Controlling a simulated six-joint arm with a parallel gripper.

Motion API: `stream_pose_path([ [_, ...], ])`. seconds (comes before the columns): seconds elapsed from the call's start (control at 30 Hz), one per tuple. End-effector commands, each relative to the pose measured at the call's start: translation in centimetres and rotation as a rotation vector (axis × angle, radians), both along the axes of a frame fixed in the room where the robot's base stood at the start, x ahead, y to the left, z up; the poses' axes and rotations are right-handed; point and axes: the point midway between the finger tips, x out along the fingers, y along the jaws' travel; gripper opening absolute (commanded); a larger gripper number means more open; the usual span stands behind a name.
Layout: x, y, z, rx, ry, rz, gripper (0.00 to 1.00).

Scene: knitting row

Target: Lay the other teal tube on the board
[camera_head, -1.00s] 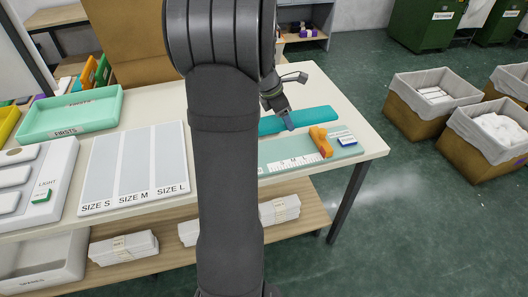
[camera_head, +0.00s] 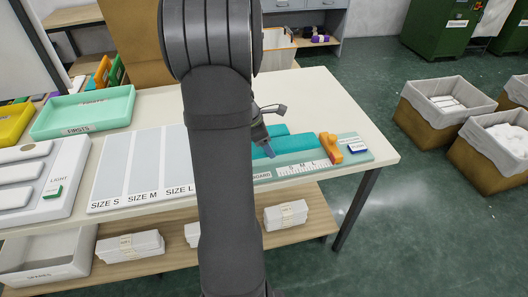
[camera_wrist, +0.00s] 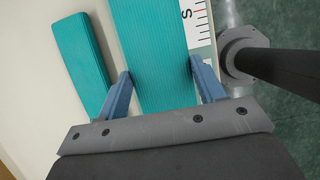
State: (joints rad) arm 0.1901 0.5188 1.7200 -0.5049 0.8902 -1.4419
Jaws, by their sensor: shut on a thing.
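My gripper (camera_wrist: 160,70) is shut on a wide ribbed teal tube (camera_wrist: 153,30), one finger on each long side. In the head view the held tube (camera_head: 298,143) lies over the rear part of the pale green board (camera_head: 345,156). I cannot tell whether it touches the board. A second teal tube (camera_wrist: 80,55) lies on the table to the left in the wrist view, apart from the held one. It shows behind the held tube in the head view (camera_head: 278,130). The board's printed scale (camera_wrist: 197,22) runs beside the held tube. My arm hides part of the board.
An orange tool (camera_head: 330,147) and a small blue-and-white block (camera_head: 357,146) sit at the board's right end. The size chart (camera_head: 140,165) lies to the left, with a mint tray (camera_head: 85,112) behind it. The table (camera_head: 315,95) behind the tubes is clear.

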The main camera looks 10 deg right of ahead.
Motion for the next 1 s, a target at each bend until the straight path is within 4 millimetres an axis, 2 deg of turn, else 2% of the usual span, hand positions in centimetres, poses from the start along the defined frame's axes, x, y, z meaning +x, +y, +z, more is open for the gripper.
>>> stream_pose_path([
  [0.23,0.8,0.7,-1.4,0.0,0.001,0.0,0.41],
  [0.47,0.8,0.7,-4.5,0.001,0.002,0.0,0.41],
  [0.83,0.8,0.7,-5.0,0.001,0.0,0.0,0.41],
  [0.87,0.8,0.7,-5.0,0.001,0.0,0.0,0.65],
  [0.97,0.8,0.7,-4.9,0.001,0.0,0.0,0.84],
  [1.0,0.8,0.7,-4.9,0.001,0.0,0.0,0.84],
])
